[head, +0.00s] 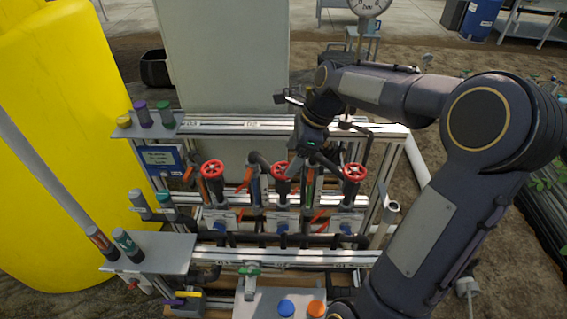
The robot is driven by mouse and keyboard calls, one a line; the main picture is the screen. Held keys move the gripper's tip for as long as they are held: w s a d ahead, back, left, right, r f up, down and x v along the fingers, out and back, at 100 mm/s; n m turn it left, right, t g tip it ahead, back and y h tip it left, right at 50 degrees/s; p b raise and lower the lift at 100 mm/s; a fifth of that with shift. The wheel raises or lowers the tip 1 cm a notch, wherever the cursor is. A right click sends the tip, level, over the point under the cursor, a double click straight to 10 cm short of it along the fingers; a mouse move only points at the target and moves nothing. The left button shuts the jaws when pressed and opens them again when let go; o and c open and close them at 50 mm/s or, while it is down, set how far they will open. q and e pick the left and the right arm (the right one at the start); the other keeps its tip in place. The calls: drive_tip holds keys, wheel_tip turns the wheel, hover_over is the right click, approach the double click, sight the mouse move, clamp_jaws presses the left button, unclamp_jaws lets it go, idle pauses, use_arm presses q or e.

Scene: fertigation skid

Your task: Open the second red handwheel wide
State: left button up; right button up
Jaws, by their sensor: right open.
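Three red handwheels stand in a row on the skid in the head view. The left one (212,168) and the right one (354,172) are fully visible. The second handwheel (280,171) is in the middle, and its right side is partly hidden by my right gripper. My right gripper (298,165) points down at the right edge of the second handwheel, with its jaws open. I cannot tell whether it touches the rim. My left gripper is not in view.
Red levers and pipes crowd below the wheels. An aluminium rail (220,123) runs behind them. A shelf with bottles (165,252) is at lower left, beside a large yellow tank (60,150). A pressure gauge (369,5) stands at the top. A grey cabinet (222,60) stands behind.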

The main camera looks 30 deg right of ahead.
sight(284, 169)
drive_tip(key=shift+x, duration=1.85)
drive_tip(key=c, duration=1)
